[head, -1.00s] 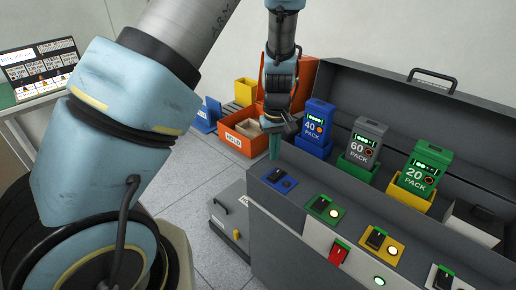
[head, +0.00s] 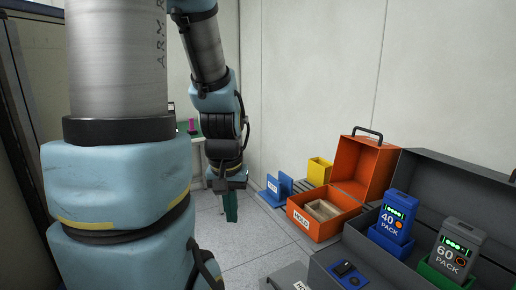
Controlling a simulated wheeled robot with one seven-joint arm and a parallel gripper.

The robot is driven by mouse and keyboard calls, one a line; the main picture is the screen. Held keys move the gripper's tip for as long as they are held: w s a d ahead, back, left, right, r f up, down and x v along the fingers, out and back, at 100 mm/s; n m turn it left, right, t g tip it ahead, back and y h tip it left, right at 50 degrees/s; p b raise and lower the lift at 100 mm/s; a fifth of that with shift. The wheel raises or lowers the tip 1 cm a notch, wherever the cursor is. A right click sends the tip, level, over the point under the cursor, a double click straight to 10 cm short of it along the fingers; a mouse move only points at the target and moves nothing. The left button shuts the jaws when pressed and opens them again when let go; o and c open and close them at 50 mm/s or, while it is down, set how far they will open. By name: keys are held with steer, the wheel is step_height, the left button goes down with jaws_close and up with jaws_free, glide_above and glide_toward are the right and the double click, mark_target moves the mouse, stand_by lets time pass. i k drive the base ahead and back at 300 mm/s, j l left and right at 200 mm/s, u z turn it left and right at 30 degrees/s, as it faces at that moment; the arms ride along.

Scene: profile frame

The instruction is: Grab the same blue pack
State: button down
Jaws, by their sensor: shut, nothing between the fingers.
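The blue pack (head: 396,214), marked 40 PACK, stands slightly tilted in a blue holder (head: 388,244) at the right of the head view. It has a row of green lights and an orange round mark. My gripper (head: 230,208) hangs pointing down left of centre, over the floor, well to the left of the pack. Its green fingers are shut and hold nothing. The lower part of the blue holder is partly hidden by the grey case's front.
A grey pack (head: 456,252), marked 60 PACK, stands in a green holder right of the blue pack. The open orange HOLD box (head: 317,222) lies between my gripper and the packs. A yellow bin (head: 319,172) and a blue stand (head: 279,190) are behind. Floor below my gripper is clear.

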mark_target(398, 211)
steer(key=i+l, duration=0.1)
steer(key=i, duration=0.35)
steer(key=i+l+z, duration=0.1)
steer(key=i, duration=0.3)
